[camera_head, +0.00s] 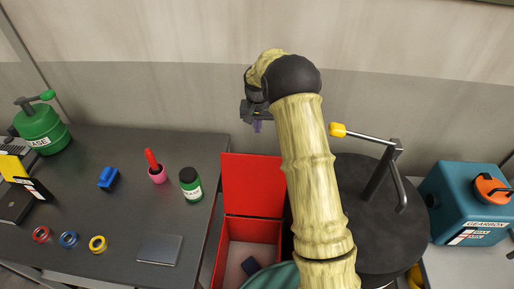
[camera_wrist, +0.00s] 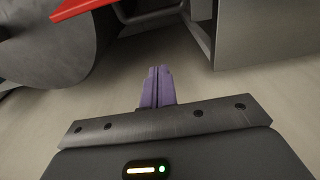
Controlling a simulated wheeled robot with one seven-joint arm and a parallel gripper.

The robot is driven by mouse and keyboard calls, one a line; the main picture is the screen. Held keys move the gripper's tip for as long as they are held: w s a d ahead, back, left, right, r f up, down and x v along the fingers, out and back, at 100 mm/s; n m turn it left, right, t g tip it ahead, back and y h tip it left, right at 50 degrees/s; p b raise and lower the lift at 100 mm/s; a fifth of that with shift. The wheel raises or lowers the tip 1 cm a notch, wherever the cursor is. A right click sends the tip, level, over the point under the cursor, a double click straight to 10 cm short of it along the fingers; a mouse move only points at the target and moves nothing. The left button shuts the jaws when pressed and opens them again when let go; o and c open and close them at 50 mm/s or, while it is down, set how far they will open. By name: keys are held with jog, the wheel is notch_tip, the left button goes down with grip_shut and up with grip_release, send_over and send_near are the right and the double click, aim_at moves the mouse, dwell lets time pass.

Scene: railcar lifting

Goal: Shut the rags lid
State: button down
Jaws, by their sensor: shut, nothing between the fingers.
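The red rags bin (camera_head: 228,262) stands in the gap to the right of the dark table. Its red lid (camera_head: 252,185) is raised, standing up at the back of the bin. A dark blue item lies inside, and part of the bin is hidden by my arm. My gripper (camera_head: 257,126) is above and behind the raised lid, apart from it. In the wrist view its purple fingers (camera_wrist: 157,88) are together and empty. A red edge (camera_wrist: 85,8), likely the lid, shows at the upper left there.
A black drum (camera_head: 350,235) with a lever and a blue gearbox can (camera_head: 465,205) stand at right.

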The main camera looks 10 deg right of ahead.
notch_tip(320, 180, down, 8)
jog(key=s+p, duration=0.3)
jog(key=p, duration=0.2)
jog(key=shift+a+p, duration=0.4)
jog(key=shift+a, duration=0.05)
jog(key=shift+w, duration=0.1)
